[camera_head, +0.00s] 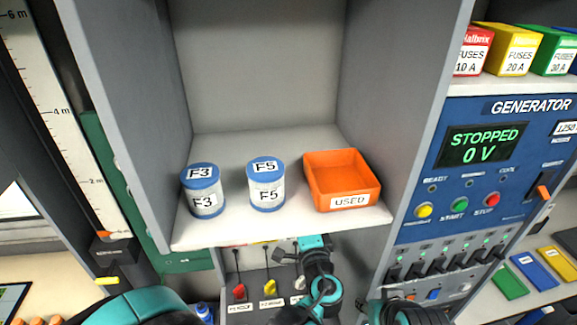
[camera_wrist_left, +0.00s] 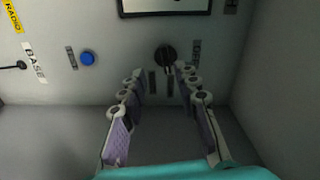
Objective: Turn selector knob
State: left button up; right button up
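A round black knob (camera_wrist_left: 166,55) sits on a grey panel (camera_wrist_left: 120,65) in the left wrist view, below a dark-framed screen. My left gripper (camera_wrist_left: 159,72) is open in front of it, one finger on each side of the knob's line. The fingers are apart, with nothing between them; how far the tips stand from the panel I cannot tell. In the head view, neither the knob nor any gripper finger can be made out. A teal and black part of mine stands below the shelf's front edge.
A blue button (camera_wrist_left: 87,58) is left of the knob. In the head view, a shelf (camera_head: 230,233) holds two blue-lidded cans, F3 (camera_head: 203,190) and F5 (camera_head: 266,184), and an orange USED bin (camera_head: 318,188). The generator panel (camera_head: 450,185) reads STOPPED, 0 V.

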pick_arm(q)
jog(key=d+x, duration=0.1)
jog(key=x, duration=0.6)
jog(key=shift+w+a+r+p, duration=0.25)
jog(key=shift+r+p, duration=0.1)
jog(key=shift+r, duration=0.15)
grip_shut()
